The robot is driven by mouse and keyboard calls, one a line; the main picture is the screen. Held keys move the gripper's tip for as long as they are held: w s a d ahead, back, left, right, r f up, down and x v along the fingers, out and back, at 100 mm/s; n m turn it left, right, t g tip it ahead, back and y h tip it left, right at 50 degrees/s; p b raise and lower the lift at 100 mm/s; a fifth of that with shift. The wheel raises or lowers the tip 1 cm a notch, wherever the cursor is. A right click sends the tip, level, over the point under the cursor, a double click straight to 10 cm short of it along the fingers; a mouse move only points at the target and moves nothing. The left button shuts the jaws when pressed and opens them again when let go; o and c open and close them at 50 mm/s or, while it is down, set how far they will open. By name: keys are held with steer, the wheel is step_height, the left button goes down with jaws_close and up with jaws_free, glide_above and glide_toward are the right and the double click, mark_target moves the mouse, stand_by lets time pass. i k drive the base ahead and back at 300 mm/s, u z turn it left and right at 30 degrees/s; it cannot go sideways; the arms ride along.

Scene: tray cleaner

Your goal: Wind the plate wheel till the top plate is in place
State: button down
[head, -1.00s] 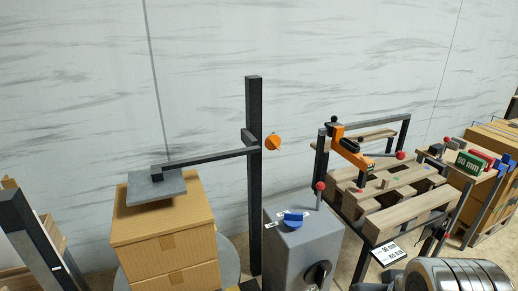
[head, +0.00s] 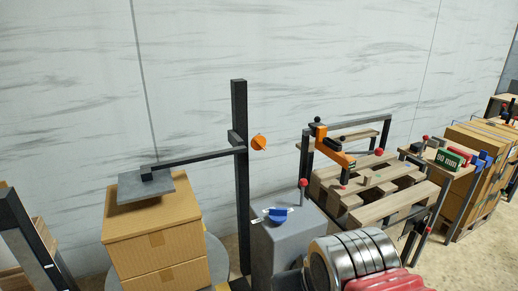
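The plate wheel, seemingly the orange knob (head: 259,142), sits on the right side of a dark upright column (head: 240,190). A dark arm (head: 195,157) reaches left from the column to the grey square top plate (head: 146,188). The plate lies over the upper carton (head: 153,222) of a stack, towards its back left corner. I cannot tell whether plate and carton touch. My gripper is not in view; only a ribbed metal part of my arm and a red part show at the bottom right, well below the knob and apart from it.
A grey control box (head: 290,233) with a blue knob (head: 278,215) and a red-topped lever (head: 303,184) stands right of the column. Beyond it are wooden pallets (head: 385,208) in a dark frame with an orange clamp arm (head: 333,152). A pale wall closes the back.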

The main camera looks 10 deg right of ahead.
mark_target(259, 143)
steer(key=z, duration=0.05)
steer(key=i, duration=1)
steer(key=u, duration=0.05)
